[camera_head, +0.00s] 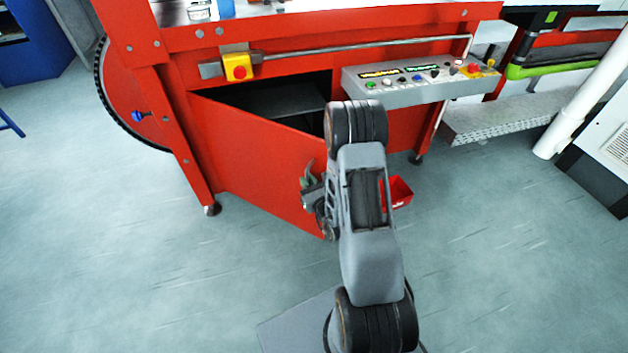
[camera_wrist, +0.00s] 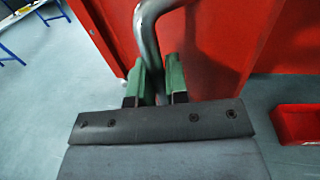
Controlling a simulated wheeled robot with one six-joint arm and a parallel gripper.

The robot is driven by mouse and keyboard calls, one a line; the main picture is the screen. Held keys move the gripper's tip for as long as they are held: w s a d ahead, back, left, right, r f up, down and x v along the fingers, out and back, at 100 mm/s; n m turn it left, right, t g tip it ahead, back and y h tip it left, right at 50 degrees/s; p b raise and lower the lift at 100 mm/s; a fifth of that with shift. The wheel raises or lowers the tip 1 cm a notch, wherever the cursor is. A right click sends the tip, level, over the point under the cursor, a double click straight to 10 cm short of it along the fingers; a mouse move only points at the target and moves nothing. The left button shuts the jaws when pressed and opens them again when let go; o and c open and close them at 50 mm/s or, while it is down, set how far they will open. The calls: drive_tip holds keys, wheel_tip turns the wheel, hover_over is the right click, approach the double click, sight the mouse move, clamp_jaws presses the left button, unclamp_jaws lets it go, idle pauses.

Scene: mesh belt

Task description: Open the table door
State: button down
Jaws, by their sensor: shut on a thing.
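The red table door (camera_head: 250,160) stands partly open in the head view, swung outward from its left side. The dark inside of the cabinet (camera_head: 275,98) shows above and behind it. In the wrist view, a curved metal handle (camera_wrist: 148,35) runs down between the green fingers of my gripper (camera_wrist: 160,84). The gripper is shut on the handle, in front of a red panel. In the head view my gripper (camera_head: 309,182) is at the free right side of the door, and my arm hides part of the door and opening there.
A small red bin (camera_head: 402,191) lies on the floor right of my arm; it also shows in the wrist view (camera_wrist: 299,124). The floor (camera_head: 110,260) at the left is clear.

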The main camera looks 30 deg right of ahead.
drive_tip(key=shift+s+a, duration=0.1)
drive_tip(key=shift+a, duration=0.3)
drive_tip(key=c, duration=1.1)
unclamp_jaws()
drive_tip(key=shift+c, duration=0.2)
drive_tip(key=shift+d, duration=0.1)
